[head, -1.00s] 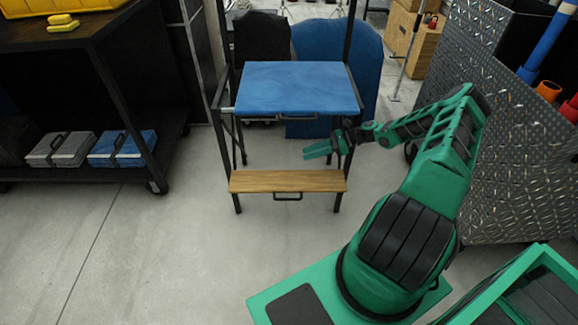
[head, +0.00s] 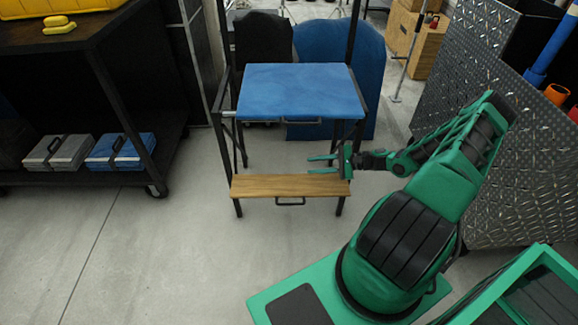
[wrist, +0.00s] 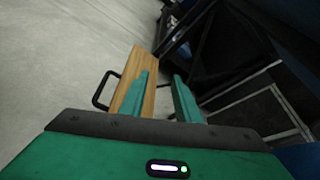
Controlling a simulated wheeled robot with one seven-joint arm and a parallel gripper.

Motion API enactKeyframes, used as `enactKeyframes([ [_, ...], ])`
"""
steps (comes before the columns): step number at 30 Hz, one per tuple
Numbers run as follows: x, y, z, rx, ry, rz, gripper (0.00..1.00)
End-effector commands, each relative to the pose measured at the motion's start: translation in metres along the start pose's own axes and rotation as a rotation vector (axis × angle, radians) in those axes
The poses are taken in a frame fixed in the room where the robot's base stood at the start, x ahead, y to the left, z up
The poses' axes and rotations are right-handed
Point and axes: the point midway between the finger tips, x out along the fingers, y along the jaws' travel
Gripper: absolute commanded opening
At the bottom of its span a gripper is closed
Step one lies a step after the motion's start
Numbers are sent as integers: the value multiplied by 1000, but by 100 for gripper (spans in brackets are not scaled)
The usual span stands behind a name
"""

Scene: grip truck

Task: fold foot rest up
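The foot rest (head: 272,186) is a flat wooden board, lying level low on the front of a black-framed chair with a blue seat (head: 300,92). A black handle (head: 290,201) hangs at its front edge. My gripper (head: 322,164) is open, with green fingers pointing left, just above or behind the board's right end in the head view. In the wrist view the board (wrist: 150,98) and its handle (wrist: 103,90) lie at and left of the open fingers (wrist: 160,80). The left finger overlaps the board there; whether it touches I cannot tell.
A dark shelf cart (head: 150,150) with grey and blue cases stands at the left. A metal diamond-plate panel (head: 480,130) stands at the right. A blue covered item (head: 365,60) is behind the seat. The floor before the chair is clear.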

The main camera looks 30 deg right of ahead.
Motion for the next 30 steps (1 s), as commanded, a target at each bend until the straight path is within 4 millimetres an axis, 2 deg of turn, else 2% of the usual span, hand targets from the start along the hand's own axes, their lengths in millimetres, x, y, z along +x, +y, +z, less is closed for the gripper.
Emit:
enactKeyframes([
  [6,-8,11,4,-139,28,-57,29],
  [11,0,11,4,-158,32,-63,29],
  [24,70,6,1,-155,32,-63,29],
  [30,91,4,1,-156,32,-65,29],
])
